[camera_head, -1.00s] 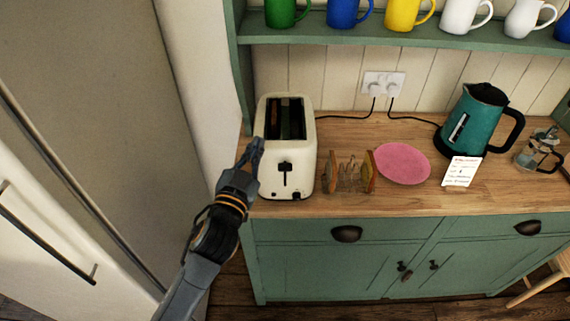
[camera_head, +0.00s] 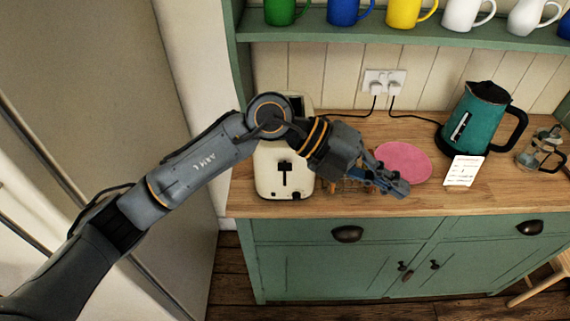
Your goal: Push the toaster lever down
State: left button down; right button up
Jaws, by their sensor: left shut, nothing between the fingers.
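The cream toaster (camera_head: 271,185) stands upright at the left end of the wooden counter. Its black lever (camera_head: 285,168) shows on the front face, near the top of its slot. My left arm crosses in front of the toaster's top and hides most of its slots. My left gripper (camera_head: 402,188) is shut and empty, to the right of the toaster, over the toast rack and the pink plate's near edge. It is apart from the lever. My right gripper is not in view.
The toast rack (camera_head: 345,186) is mostly hidden behind my gripper. A pink plate (camera_head: 405,158), a white card (camera_head: 462,171), a teal kettle (camera_head: 476,125) and a glass press (camera_head: 541,148) stand to the right. A mug shelf (camera_head: 420,38) runs above. The fridge is at left.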

pick_arm(q)
notch_tip(320, 180, down, 3)
jog(key=w+a+t+y, duration=0.1)
jog(key=w+a+y, duration=0.1)
jog(key=a+y, duration=0.1)
jog(key=n+t+y, duration=0.3)
jog(key=t+y, duration=0.2)
jog(key=y, duration=0.4)
send_near(285, 167)
jog(key=shift+s+d+r, duration=0.1)
jog(key=shift+s+r, duration=0.1)
jog(key=shift+r, duration=0.05)
jog(key=shift+f, duration=0.1)
jog(key=shift+b+x, duration=1.05)
jog(key=shift+x, duration=2.35)
jog(key=shift+w, duration=0.15)
